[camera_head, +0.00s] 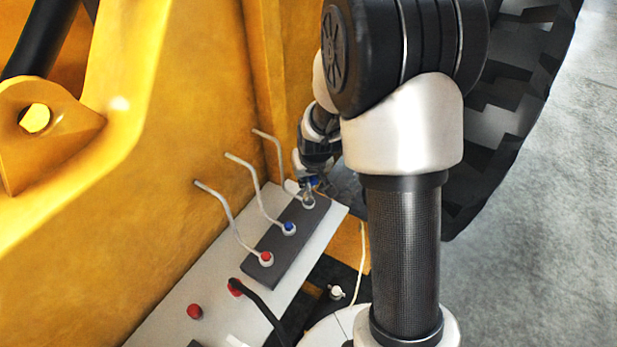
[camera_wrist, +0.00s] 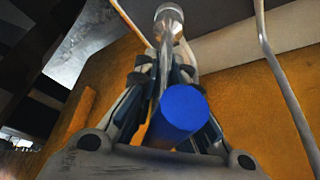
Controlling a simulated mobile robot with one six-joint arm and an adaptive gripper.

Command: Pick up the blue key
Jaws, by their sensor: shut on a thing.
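The blue key shows in the wrist view as a round blue end (camera_wrist: 184,107) between the two fingers. My gripper (camera_wrist: 165,85) is shut on it. In the head view my gripper (camera_head: 311,178) is at the far end of the dark panel, with a small bit of the blue key (camera_head: 315,182) showing beside it. A metal, round-ended fitting (camera_wrist: 168,20) lies just beyond the fingers in the wrist view.
The dark panel (camera_head: 262,278) lies on a white ledge (camera_head: 165,325). It carries a blue-topped fitting (camera_head: 289,228) and a red-topped fitting (camera_head: 266,258). Bent white rods (camera_head: 240,160) rise close by. A yellow wall (camera_head: 205,110) stands left. A red knob (camera_head: 195,311) and black cable (camera_head: 262,306) are nearer.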

